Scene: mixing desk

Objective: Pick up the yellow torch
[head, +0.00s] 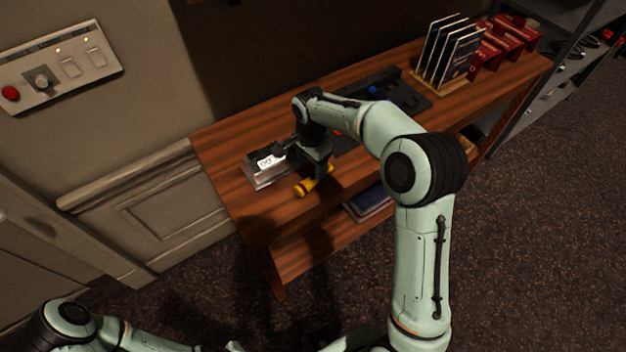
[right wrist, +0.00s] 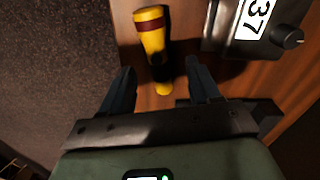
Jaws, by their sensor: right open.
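The yellow torch (head: 306,187) lies on the wooden desk near its front edge. In the right wrist view the torch (right wrist: 153,40) has a dark red band near its wide end, and its other end reaches between my fingers. My right gripper (head: 318,170) is above the torch, pointing down, and hides part of it in the head view. In the right wrist view the right gripper (right wrist: 160,82) is open, with one finger on each side of the torch and a gap to each. My left arm shows at the bottom left of the head view, but its gripper cannot be made out.
A dark console (head: 400,92) and a rack of upright sleeves (head: 447,55) are farther along the desk (head: 225,150). A dark shelf (head: 575,60) stands at the right.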

